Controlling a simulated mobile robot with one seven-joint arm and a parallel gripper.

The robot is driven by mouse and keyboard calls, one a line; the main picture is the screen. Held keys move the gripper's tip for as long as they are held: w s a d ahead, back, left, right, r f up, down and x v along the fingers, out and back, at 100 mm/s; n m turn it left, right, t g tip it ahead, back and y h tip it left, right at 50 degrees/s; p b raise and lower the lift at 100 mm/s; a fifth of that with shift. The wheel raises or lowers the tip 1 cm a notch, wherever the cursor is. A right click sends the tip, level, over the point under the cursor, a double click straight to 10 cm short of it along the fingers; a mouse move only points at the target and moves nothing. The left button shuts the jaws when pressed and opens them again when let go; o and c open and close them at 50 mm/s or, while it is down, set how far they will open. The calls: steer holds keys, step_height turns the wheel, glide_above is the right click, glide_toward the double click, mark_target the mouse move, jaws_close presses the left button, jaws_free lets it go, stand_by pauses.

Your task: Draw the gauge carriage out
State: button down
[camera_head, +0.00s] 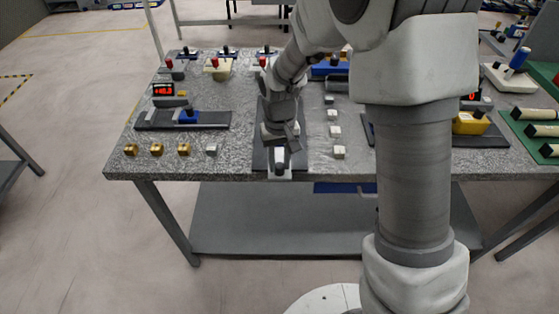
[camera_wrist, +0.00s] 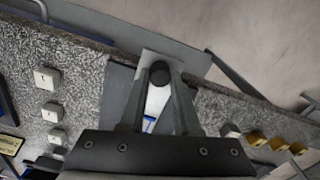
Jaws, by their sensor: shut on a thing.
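The gauge carriage (camera_head: 280,174) is a pale block with a dark round knob (camera_wrist: 160,73) on top. It sits at the near end of a dark grey base strip (camera_head: 261,158), at the front edge of the speckled bench. My gripper (camera_head: 281,155) reaches down over the strip from behind the carriage. In the wrist view my gripper (camera_wrist: 161,78) has its two fingers closed in on the knob, and the pale carriage shows between them. The far part of the strip is hidden by my arm in the head view.
Several white blocks (camera_head: 335,131) stand in a row just right of the strip. Several brass blocks (camera_head: 157,149) and a grey one line the front edge at left. Floor in front is clear.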

steer(key=c, duration=0.6)
jaws_free()
step_height(320, 180, up, 18)
steer(key=shift+f+p, duration=0.25)
steer(key=shift+p, duration=0.8)
steer(key=s+d+r+m+t, duration=0.1)
steer(key=s+d+r+t, duration=0.1)
steer(key=s+d, duration=0.2)
steer(key=s+d+r+t, duration=0.1)
steer(key=s+d, duration=0.3)
steer(key=s, duration=0.4)
steer(key=s+d+r+m+t, duration=0.1)
steer(key=s+d+r+t, duration=0.1)
steer(key=s+d+r, duration=0.2)
steer(key=shift+s+d+m+t, duration=0.15)
steer(key=shift+s, duration=0.55)
steer(key=shift+s+d+m+t, duration=0.1)
steer(key=shift+s+m+t, duration=0.05)
steer(key=shift+s, duration=0.55)
